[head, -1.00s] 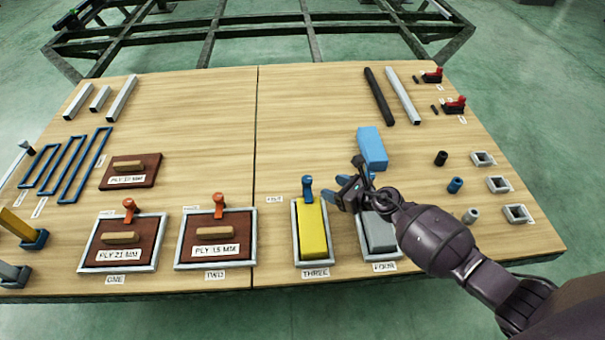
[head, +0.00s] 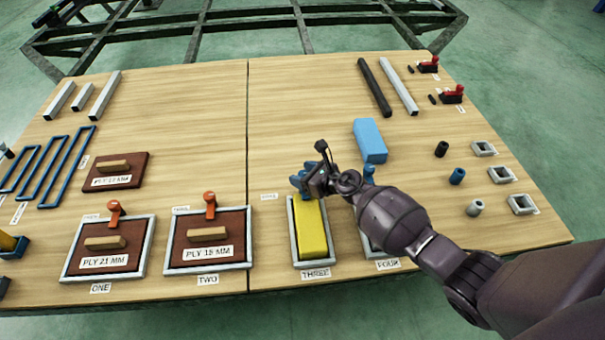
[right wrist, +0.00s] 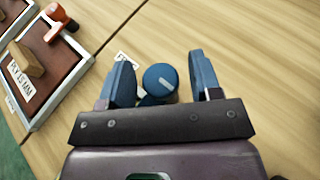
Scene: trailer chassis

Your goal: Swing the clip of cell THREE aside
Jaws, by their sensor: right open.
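Cell THREE is a grey frame (head: 294,240) near the table's front edge, with a yellow block (head: 312,232) in it. Its clip has a round blue knob with a pale line on top, clear in the right wrist view (right wrist: 160,80). My right gripper (head: 299,182) is at the far end of cell THREE and largely hides the clip in the head view. In the right wrist view its two blue fingers are open, one on each side of the knob. A gap shows at the right finger; I cannot tell whether the left one touches. My left gripper is not in view.
Cell FOUR, partly hidden by my right arm, has a blue clip (head: 369,174) close to my gripper. Cell TWO (head: 209,269) lies to the left with an orange clip (head: 210,204) upright. A light blue block (head: 370,140) lies behind. The table's middle is clear.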

